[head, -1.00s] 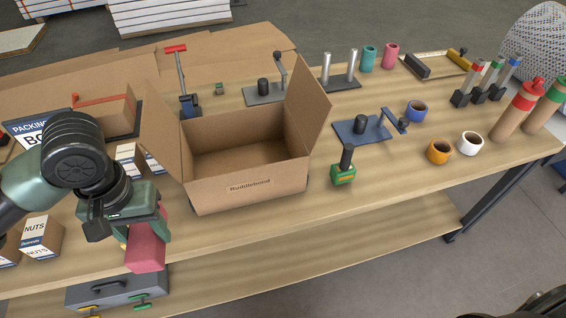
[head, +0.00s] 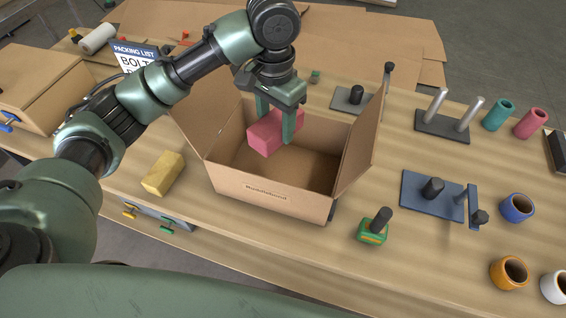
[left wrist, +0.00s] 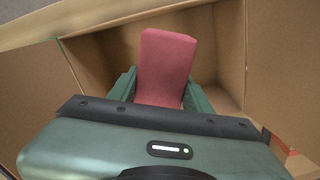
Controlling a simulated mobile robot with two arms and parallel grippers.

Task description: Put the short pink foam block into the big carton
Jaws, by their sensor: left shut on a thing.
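The short pink foam block (head: 268,132) is held between the fingers of my left gripper (head: 279,122). In the head view the block shows over the left part of the big carton (head: 262,192), whose flaps stand open. In the left wrist view the pink block (left wrist: 165,65) sits between the green fingers (left wrist: 160,92), with the carton's brown inner walls (left wrist: 100,52) around it. I cannot tell whether the block touches the carton floor. My right gripper is not in view.
A yellow block (head: 163,173) lies left of the carton. A green-based stamp (head: 373,228) stands to its right, near a blue plate with a lever (head: 432,196). Cups (head: 516,208) stand farther right.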

